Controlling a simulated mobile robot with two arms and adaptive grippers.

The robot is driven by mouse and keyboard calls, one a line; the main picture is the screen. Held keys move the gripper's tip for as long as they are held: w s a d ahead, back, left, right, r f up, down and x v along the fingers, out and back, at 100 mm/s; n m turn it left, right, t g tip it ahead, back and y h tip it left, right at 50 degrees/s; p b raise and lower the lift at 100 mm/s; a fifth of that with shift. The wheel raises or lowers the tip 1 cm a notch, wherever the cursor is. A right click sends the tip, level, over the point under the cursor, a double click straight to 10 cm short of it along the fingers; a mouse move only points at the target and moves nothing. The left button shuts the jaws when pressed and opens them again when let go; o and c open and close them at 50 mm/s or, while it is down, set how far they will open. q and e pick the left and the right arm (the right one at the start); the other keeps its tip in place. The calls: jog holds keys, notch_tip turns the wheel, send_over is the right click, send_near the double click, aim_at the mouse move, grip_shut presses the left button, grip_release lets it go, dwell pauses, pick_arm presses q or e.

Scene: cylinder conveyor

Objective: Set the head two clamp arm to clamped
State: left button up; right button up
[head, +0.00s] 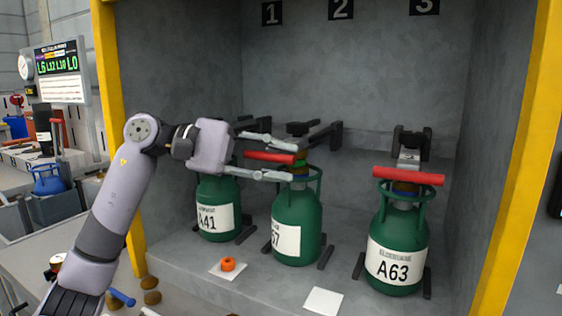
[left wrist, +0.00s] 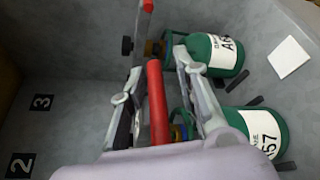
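The head two clamp arm's red bar (head: 270,157) lies roughly level above the middle green cylinder (head: 297,222), whose label ends in 57. My left gripper (head: 290,161) is open, with one finger above the bar and one below it in the head view. In the left wrist view the red bar (left wrist: 157,100) runs between the two spread fingers (left wrist: 160,75), with gaps on both sides. The gripper hides part of the clamp mechanism. My right gripper is not in view.
Green cylinder A41 (head: 218,207) stands left, behind my gripper. Cylinder A63 (head: 397,249) stands right under another red bar (head: 408,176). Yellow posts (head: 515,170) flank the bay.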

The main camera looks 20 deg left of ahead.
pick_arm(q)
jog(key=v, duration=1.1)
jog(key=shift+s+a, duration=0.15)
jog(key=shift+a, duration=0.2)
